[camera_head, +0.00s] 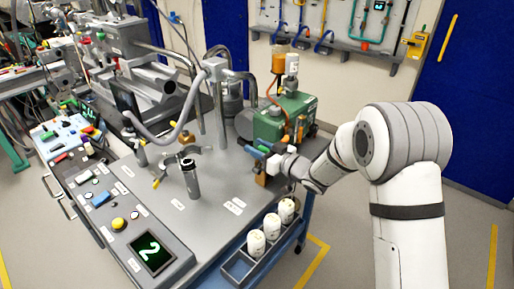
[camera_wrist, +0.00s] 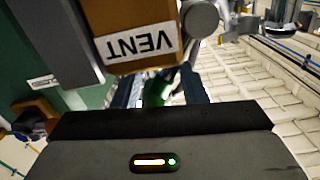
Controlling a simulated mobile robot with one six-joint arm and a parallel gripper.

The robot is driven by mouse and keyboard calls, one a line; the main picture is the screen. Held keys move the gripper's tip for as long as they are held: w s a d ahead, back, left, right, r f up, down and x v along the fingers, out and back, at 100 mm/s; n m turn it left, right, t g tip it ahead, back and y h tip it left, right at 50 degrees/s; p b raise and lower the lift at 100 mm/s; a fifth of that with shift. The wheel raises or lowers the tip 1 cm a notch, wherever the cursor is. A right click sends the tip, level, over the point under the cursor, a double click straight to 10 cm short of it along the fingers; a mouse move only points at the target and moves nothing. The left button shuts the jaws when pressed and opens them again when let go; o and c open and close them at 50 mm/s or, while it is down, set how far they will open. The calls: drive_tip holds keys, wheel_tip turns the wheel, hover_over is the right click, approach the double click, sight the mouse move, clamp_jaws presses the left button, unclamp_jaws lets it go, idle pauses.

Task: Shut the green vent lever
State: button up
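The brown vent block with an upside-down VENT label (camera_wrist: 137,43) fills the top middle of the wrist view. Below the label, a dark green piece, which looks like the vent lever (camera_wrist: 157,90), shows between the two dark blue fingers of my gripper (camera_wrist: 160,88). The fingers stand apart on either side of it, with a narrow light gap at the right. Whether either finger touches it cannot be told. In the head view my gripper (camera_head: 258,155) is beside the front of the green pump box (camera_head: 285,118). The lever cannot be clearly made out there.
The grey bench top (camera_head: 215,205) carries a short dark post (camera_head: 190,180) left of my gripper. A rack with white bottles (camera_head: 256,243) hangs at its front edge. A control panel (camera_head: 118,222) with a display lies at the left. Floor at the right is clear.

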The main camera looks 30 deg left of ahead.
drive_tip(key=shift+r, duration=0.1)
wheel_tip(320, 180, up, 10)
idle(0.5)
idle(0.4)
